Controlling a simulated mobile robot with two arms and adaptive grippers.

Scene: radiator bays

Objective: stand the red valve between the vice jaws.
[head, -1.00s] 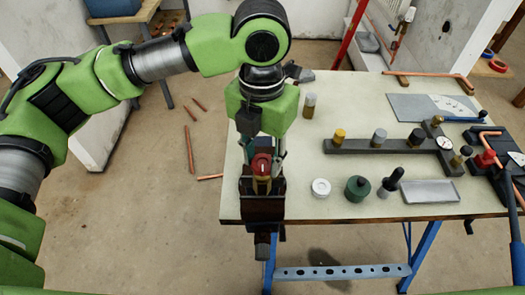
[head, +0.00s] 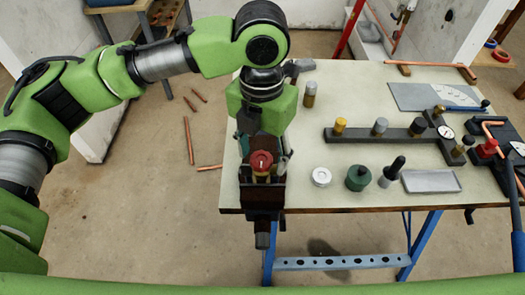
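The red valve (head: 261,162), with a red cap and a brass body, stands upright at the vice. The dark vice (head: 262,196) is fixed at the table's front left edge, with its screw pointing towards me. The valve's foot is hidden by the front of the vice, so how deep it sits between the jaws cannot be seen. My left gripper (head: 263,156) comes down from behind. Its fingers are spread on either side of the valve and look apart from it. My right gripper is out of view.
Right of the vice stand a white ring (head: 321,176), a green cylinder (head: 358,178) and a black-handled tool (head: 392,172). A grey tray (head: 431,181) lies beyond. Behind is a dark bar (head: 380,136) with fittings. A pipe tool (head: 487,150) fills the right edge.

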